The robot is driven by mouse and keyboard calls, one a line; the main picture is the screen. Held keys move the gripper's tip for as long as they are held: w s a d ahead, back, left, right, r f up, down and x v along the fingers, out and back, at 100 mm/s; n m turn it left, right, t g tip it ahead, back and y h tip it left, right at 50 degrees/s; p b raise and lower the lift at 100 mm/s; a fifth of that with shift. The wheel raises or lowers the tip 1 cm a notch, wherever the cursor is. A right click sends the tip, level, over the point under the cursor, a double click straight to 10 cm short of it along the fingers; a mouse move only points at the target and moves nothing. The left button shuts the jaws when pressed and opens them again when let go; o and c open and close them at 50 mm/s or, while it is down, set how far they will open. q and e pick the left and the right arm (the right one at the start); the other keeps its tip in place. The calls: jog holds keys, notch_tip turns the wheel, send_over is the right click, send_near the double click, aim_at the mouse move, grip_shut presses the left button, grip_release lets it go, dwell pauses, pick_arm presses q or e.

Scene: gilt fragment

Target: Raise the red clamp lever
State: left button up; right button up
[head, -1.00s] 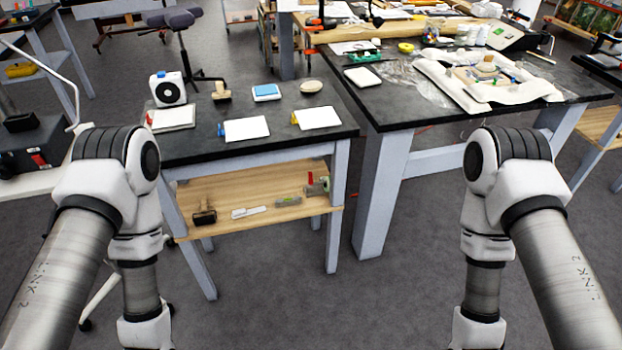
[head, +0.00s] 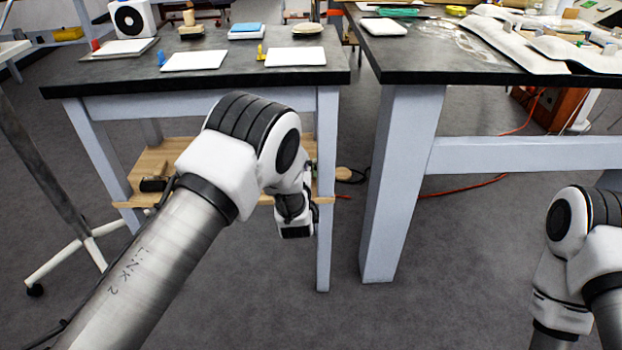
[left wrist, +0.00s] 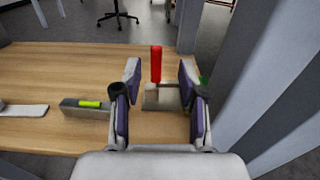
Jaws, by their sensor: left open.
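The red clamp lever (left wrist: 156,64) stands about upright in the left wrist view. It rises from a grey clamp base (left wrist: 158,100) on the wooden lower shelf (left wrist: 50,62). My left gripper (left wrist: 160,76) is open, with one dark-padded finger on each side of the lever in the picture. I cannot tell whether the lever is at fingertip depth; no contact shows.
A grey block with a yellow-green vial (left wrist: 90,104) lies left of the clamp. A pale table leg (left wrist: 225,70) stands close on the right. The black tabletop (head: 215,75) is above the shelf, and the shelf (head: 150,165) also shows in the head view.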

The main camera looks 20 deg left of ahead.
pick_arm(q)
jog(key=shift+s+f+b, duration=0.15)
jog(key=shift+f+b, duration=0.25)
jog(key=shift+f, duration=0.5)
jog(key=shift+a+r, duration=0.25)
jog(key=shift+a, duration=0.05)
jog(key=shift+w+r, duration=0.1)
jog(key=shift+w, duration=0.2)
jog(key=b+x, duration=0.2)
jog(key=x, duration=0.4)
jog(key=shift+w+a, duration=0.1)
jog(key=shift+w, duration=0.4)
grip_shut()
pick_arm(e)
jog(key=f, duration=0.4)
jog(key=shift+s+a+f, duration=0.2)
jog(key=shift+a, duration=0.05)
